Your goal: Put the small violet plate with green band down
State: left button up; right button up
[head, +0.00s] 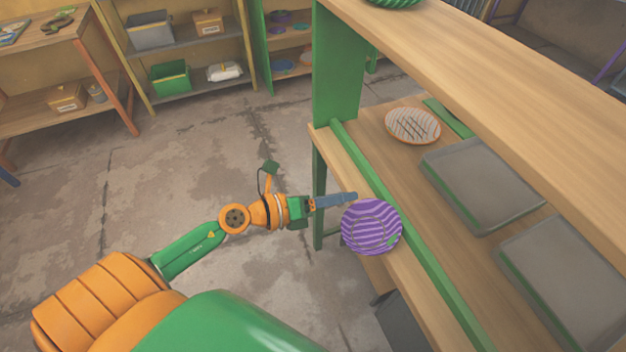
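The violet plate (371,228) has wavy pale stripes and a small green patch near its lower right. It shows over the front edge of the wooden bench, beside the green rail. My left gripper (350,198) reaches in from the left, and its fingers meet the plate's upper-left rim. The fingers look closed on that rim, with the plate tilted toward the camera. Whether the plate's underside touches the bench is hidden. My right gripper is not in view.
A green rail (400,235) runs along the bench front (385,275). On the bench are an orange-rimmed striped plate (412,125) and two grey trays (480,185) (568,282). A wooden upper shelf (500,70) overhangs the right. Floor at left is clear.

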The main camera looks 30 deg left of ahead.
pick_arm(q)
jog(key=b+v, duration=0.2)
jog(key=v, duration=0.6)
jog(key=s+a+f+n+y, duration=0.1)
jog(key=a+f+n+y, duration=0.45)
jog(key=f+n, duration=0.4)
jog(key=a+f+n+y, duration=0.4)
jog(key=a+f+n, duration=0.3)
jog(key=f+n, duration=0.25)
jog(key=s+d+f+n+g+y, duration=0.1)
jog(key=s+d+f+n+g, duration=0.2)
jog(key=s+f, duration=0.45)
jog(key=s+d+f+n+g, duration=0.1)
jog(key=s+f+n+g, duration=0.3)
jog(key=f, duration=0.6)
jog(key=s+d+f+n+g, duration=0.2)
jog(key=s+d+f, duration=0.1)
jog(key=s, duration=0.3)
jog(key=s+d+f+n+g+h, duration=0.1)
jog(key=s+d+f+n+g, duration=0.1)
jog(key=s+d, duration=0.3)
jog(key=shift+s+d+f+n, duration=0.35)
jog(key=shift+s+f, duration=0.35)
jog(key=shift+s, duration=0.45)
jog(key=shift+a, duration=0.1)
